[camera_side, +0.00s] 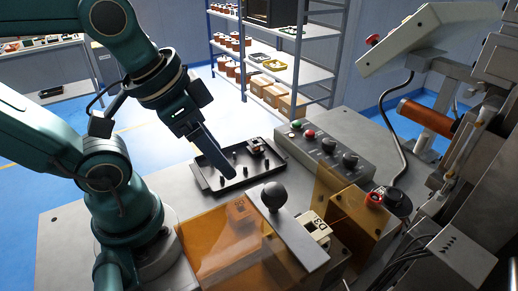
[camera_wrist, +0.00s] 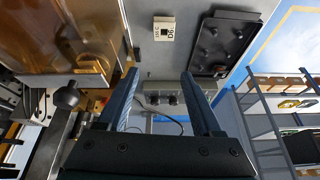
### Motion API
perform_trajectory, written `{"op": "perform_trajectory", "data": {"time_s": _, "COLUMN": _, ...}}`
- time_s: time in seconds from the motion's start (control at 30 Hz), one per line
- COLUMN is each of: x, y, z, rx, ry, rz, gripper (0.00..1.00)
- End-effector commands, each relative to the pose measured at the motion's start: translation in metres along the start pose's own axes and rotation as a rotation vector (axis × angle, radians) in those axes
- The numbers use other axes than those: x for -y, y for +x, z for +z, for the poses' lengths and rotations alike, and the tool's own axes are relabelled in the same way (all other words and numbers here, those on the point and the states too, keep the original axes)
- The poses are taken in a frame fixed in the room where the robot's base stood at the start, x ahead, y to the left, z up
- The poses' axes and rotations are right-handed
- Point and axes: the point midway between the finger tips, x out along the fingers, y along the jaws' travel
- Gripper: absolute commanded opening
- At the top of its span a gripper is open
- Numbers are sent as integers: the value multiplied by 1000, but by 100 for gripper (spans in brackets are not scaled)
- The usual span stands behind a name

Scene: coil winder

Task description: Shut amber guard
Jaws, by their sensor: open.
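The amber guard (camera_side: 218,243) is a see-through orange cover at the front of the bench. A grey bar along its right edge carries a black ball knob (camera_side: 273,196). A gap shows right of the bar, with a cream block (camera_side: 316,228) in it. In the wrist view the guard (camera_wrist: 60,28) is at upper left and the knob (camera_wrist: 67,96) at left. My gripper (camera_side: 229,177) is above the bench, behind and left of the knob and apart from it. In the wrist view my gripper (camera_wrist: 160,77) has its fingers wide apart with nothing between them.
A dark tray (camera_side: 238,181) with small parts lies behind the guard. A control box (camera_side: 325,150) with buttons and knobs stands right of it. A white labelled block (camera_wrist: 164,28) lies on the bench. Winder machinery (camera_side: 470,150) fills the right side.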

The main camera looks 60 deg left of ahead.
Motion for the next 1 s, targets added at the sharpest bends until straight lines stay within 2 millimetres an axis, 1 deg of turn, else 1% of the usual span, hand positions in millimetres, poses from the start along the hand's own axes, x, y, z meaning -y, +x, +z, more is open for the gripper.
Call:
{"op": "perform_trajectory", "data": {"time_s": 0.23, "x": -1, "y": 0, "z": 3, "rx": 14, "ry": 4, "rz": 3, "gripper": 67}}
{"op": "perform_trajectory", "data": {"time_s": 0.27, "x": -2, "y": -1, "z": 4, "rx": 23, "ry": 6, "rz": 8, "gripper": 67}}
{"op": "perform_trajectory", "data": {"time_s": 0.33, "x": -6, "y": -10, "z": 2, "rx": 37, "ry": 12, "rz": 30, "gripper": 67}}
{"op": "perform_trajectory", "data": {"time_s": 0.47, "x": -22, "y": -31, "z": -13, "rx": 115, "ry": 48, "rz": 113, "gripper": 67}}
{"op": "perform_trajectory", "data": {"time_s": 0.6, "x": -47, "y": -54, "z": -34, "rx": 237, "ry": 125, "rz": 239, "gripper": 67}}
{"op": "perform_trajectory", "data": {"time_s": 0.7, "x": -64, "y": -63, "z": -48, "rx": 318, "ry": 186, "rz": 320, "gripper": 67}}
{"op": "perform_trajectory", "data": {"time_s": 0.83, "x": -80, "y": -67, "z": -62, "rx": 400, "ry": 249, "rz": 395, "gripper": 67}}
{"op": "perform_trajectory", "data": {"time_s": 1.0, "x": -92, "y": -58, "z": -72, "rx": 454, "ry": 282, "rz": 430, "gripper": 67}}
